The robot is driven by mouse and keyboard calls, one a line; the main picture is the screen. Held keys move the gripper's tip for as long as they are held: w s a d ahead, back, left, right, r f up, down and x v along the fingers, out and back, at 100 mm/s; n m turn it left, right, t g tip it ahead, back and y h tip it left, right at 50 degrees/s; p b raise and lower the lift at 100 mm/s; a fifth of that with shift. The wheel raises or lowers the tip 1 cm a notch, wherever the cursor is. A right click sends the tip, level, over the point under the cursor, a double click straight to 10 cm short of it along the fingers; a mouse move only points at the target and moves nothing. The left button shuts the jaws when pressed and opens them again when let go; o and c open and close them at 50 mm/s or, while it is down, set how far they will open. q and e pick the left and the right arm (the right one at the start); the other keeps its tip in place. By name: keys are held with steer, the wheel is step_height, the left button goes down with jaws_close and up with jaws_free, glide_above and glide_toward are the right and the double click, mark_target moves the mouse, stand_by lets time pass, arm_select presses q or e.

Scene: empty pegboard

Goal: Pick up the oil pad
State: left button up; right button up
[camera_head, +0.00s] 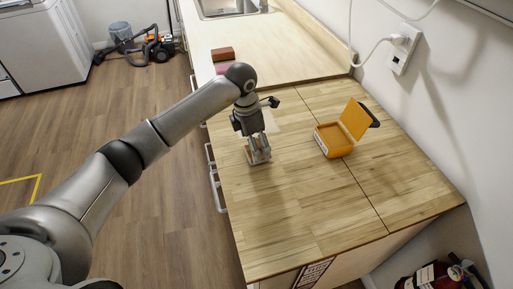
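A pale, flat sheet (271,122), which looks like the oil pad, lies on the wooden counter. My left arm and gripper partly hide it. My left gripper (258,158) points down over the counter, in front of the sheet and lower in the picture. Its fingertips are at or just above the wood; I cannot tell whether they touch it. The fingers are too small to show whether they are open or shut, and I see no pad clearly between them. My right gripper is not in view.
An orange box (334,142) with its lid raised stands right of the gripper. Brown and pink blocks (222,54) lie farther back, near the sink (228,8). The front of the wooden counter (300,220) is clear. A wall with a plugged socket (402,48) bounds the right side.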

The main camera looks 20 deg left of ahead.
arm_select(q)
steer(key=shift+d+f, duration=0.1)
steer(key=shift+f, duration=0.9)
steer(key=c, duration=1.1)
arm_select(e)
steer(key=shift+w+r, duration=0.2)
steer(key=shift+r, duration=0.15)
